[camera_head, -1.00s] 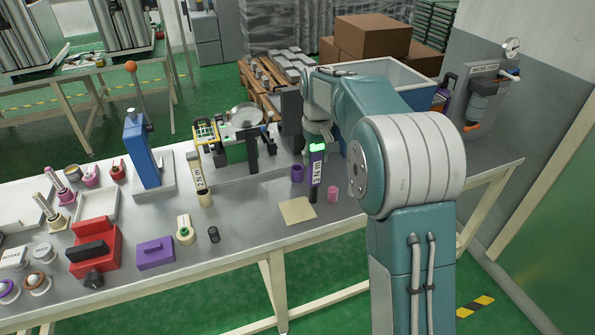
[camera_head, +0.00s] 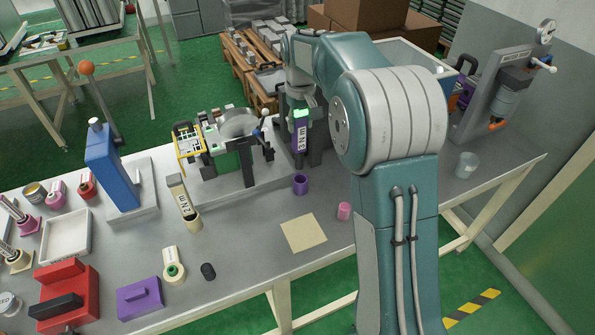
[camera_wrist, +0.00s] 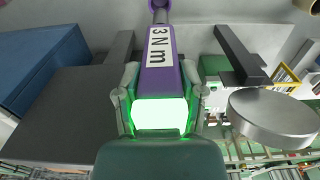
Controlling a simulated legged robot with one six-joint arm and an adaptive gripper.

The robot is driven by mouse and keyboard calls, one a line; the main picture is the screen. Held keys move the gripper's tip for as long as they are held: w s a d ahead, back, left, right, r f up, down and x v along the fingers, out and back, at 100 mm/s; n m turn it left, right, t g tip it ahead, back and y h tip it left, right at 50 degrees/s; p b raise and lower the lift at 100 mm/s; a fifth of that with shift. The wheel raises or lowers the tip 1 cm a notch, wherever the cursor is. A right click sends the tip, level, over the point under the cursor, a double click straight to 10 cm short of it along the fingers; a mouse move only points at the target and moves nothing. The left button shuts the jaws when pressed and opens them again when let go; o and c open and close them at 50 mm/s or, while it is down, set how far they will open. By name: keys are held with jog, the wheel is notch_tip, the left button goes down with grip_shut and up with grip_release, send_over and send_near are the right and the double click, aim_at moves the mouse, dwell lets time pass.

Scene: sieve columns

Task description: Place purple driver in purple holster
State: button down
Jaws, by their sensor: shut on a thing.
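The purple driver (camera_head: 299,141) has a white label. It is upright, and my gripper (camera_head: 301,112) is shut on its upper part beside a lit green end. In the wrist view my gripper (camera_wrist: 163,100) clasps the purple driver (camera_wrist: 158,52), whose label reads "3 N m". The purple holster (camera_head: 300,186) is a small cup standing on the table. The driver hangs just above it in the head view, apart from it. I cannot tell whether it is exactly over the opening.
A machine with a round metal disc (camera_head: 238,124) stands left of the driver. A cream driver (camera_head: 182,201) stands further left. A pink cup (camera_head: 344,211) and a beige square (camera_head: 303,233) are on the table nearby. A clear cup (camera_head: 466,165) stands at the right.

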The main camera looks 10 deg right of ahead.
aim_at(302, 151)
jog(key=f, duration=0.8)
jog(key=shift+s+d+f, duration=0.1)
jog(key=shift+d+f, duration=0.1)
jog(key=shift+f, duration=0.2)
jog(key=shift+a+f, duration=0.15)
jog(key=shift+a, duration=0.05)
jog(key=shift+c, duration=0.9)
grip_release()
jog(key=shift+d+f, duration=0.1)
